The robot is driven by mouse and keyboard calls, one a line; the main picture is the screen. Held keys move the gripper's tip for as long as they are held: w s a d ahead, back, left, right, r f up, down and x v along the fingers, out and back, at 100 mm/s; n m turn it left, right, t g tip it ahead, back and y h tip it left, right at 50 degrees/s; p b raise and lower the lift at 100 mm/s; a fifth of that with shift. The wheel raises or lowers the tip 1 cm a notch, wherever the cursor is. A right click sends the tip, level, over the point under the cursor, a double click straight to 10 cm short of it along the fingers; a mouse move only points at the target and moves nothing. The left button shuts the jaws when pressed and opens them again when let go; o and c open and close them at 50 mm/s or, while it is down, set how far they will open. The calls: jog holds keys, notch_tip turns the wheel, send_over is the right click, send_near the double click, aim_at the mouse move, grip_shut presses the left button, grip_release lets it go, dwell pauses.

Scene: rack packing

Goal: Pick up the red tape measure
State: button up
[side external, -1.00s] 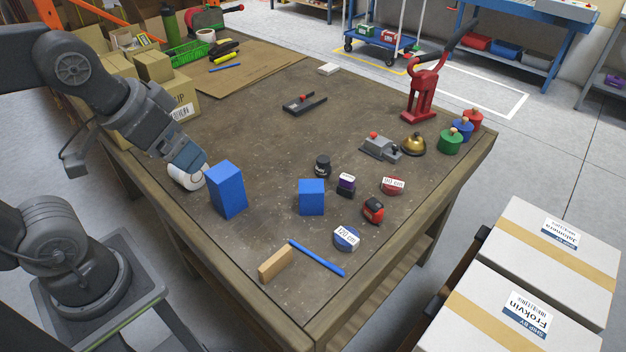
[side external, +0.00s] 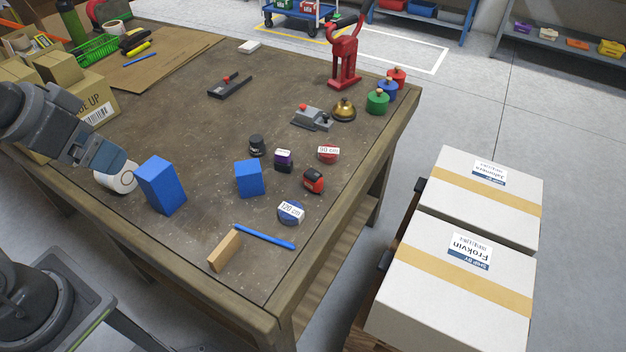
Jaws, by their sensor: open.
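A red and black tape measure (side external: 313,181) stands on the right part of the workbench (side external: 195,120). A round red piece with a white length label (side external: 328,153) lies just behind it. My gripper (side external: 112,163) is at the left end of the bench, far from the red tape measure. It is beside a white roll (side external: 116,178). Its jaws are small and partly hidden here, open, with nothing seen held in them.
Two blue blocks (side external: 161,186) (side external: 249,179) stand between my gripper and the tape measure. Near it are a purple and black item (side external: 283,160), a black jar (side external: 257,146), and a blue round piece (side external: 291,212). A blue stick (side external: 264,237) and wooden block (side external: 224,250) lie in front.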

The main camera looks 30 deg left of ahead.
jog(key=shift+c, duration=0.2)
jog(key=c, duration=0.4)
jog(key=shift+c, duration=0.2)
jog(key=shift+w+r, duration=0.1)
